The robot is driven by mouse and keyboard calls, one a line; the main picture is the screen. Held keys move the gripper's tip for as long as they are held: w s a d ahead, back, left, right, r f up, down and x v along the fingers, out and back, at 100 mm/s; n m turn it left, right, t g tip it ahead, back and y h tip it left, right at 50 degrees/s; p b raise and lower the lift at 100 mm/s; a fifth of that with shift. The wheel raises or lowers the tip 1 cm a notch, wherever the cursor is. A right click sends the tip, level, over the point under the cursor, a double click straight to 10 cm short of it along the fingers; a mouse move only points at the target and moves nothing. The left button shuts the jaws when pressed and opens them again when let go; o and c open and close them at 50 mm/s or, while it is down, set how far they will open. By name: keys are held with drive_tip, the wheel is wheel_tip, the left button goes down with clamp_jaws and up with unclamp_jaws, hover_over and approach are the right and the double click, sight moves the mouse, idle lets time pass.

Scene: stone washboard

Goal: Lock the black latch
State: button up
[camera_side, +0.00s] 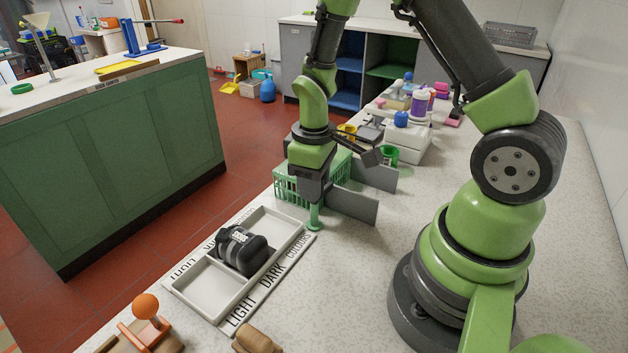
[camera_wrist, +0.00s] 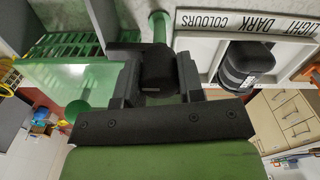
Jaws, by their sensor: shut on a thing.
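No lock mechanism is clear.
The white divided tray (camera_side: 212,290) sits on a board lettered LIGHT, DARK, COLOURS. A green basket (camera_side: 290,187) and grey panels (camera_side: 355,206) crowd the gripper. An orange-knobbed lever (camera_side: 146,308) is at lower left.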

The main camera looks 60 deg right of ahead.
drive_tip(key=shift+s+n, duration=0.1)
drive_tip(key=shift+n, duration=0.2)
drive_tip(key=o, duration=0.9)
wheel_tip(320, 180, up, 9)
drive_tip(key=shift+r, duration=0.5)
